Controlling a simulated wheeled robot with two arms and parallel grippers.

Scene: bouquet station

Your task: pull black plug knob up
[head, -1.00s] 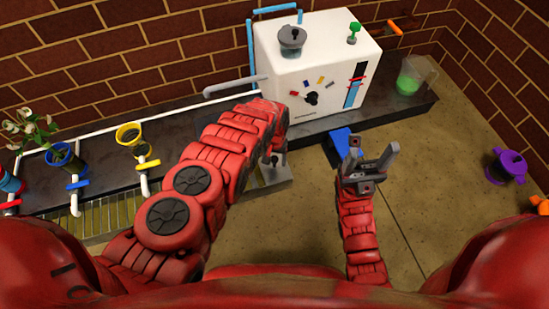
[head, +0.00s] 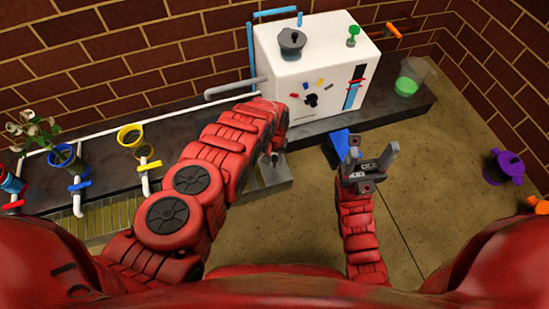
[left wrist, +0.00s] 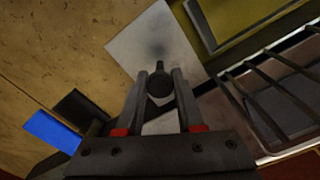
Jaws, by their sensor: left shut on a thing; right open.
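The black plug knob (left wrist: 159,85) is a dark rounded knob with a narrow stem, in the middle of the left wrist view. My left gripper (left wrist: 162,78) has its fingers on either side of it and is shut on it. The knob is over a pale grey plate (left wrist: 150,45). In the head view my left gripper (head: 272,158) is low over the grey block (head: 278,178) in front of the white machine, and the knob cannot be made out there. My right gripper (head: 369,165) is open and empty, pointing up over the floor.
The white machine (head: 290,70) stands behind on the dark counter (head: 395,112). A blue piece (head: 338,148) is between the grippers. A jug with green liquid (head: 407,85) and a purple pot (head: 505,167) are at right. Several funnels, one yellow (head: 131,136), line the left.

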